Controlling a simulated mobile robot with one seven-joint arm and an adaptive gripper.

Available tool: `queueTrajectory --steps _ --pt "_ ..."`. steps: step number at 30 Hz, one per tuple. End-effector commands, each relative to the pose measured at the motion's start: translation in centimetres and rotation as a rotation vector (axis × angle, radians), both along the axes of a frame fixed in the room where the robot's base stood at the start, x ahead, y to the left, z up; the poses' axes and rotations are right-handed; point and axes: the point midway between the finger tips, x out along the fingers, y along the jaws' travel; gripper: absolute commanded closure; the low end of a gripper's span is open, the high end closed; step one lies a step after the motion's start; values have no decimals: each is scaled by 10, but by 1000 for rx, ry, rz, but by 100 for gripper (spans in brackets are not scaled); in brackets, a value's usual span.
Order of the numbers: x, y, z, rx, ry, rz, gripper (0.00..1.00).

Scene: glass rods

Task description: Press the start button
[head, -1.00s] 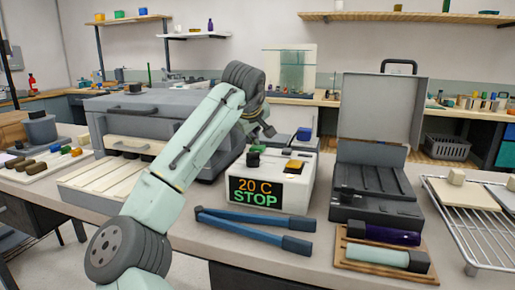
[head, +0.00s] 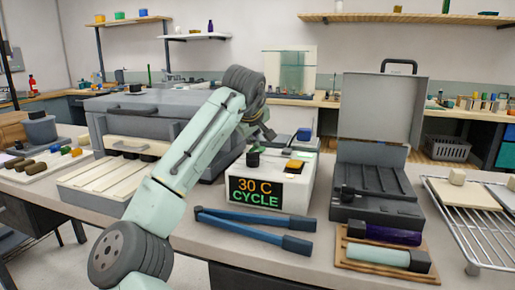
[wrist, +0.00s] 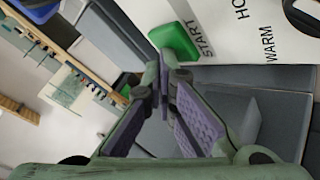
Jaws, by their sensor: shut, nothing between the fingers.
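The white control box (head: 268,207) stands on the bench in the head view. Its display (head: 256,192) reads "30 C CYCLE". A green button (wrist: 176,42) beside the printed word START shows in the wrist view. My gripper (wrist: 164,58) is shut and empty, with its fingertips at the edge of the green button in that view; I cannot tell whether they touch it. In the head view my gripper (head: 267,133) is above the back of the box.
Blue-handled tongs (head: 255,230) lie in front of the box. An open grey case (head: 375,190) stands to its right, with a wooden tray (head: 384,268) in front and a wire rack (head: 470,232) further right. A large grey apparatus (head: 140,122) is on the left.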

Motion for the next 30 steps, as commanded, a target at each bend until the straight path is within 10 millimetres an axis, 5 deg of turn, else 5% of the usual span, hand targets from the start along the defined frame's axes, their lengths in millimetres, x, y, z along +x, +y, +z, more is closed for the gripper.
queueTrajectory --steps 30 --pt "0 0 17 0 1 1 100"
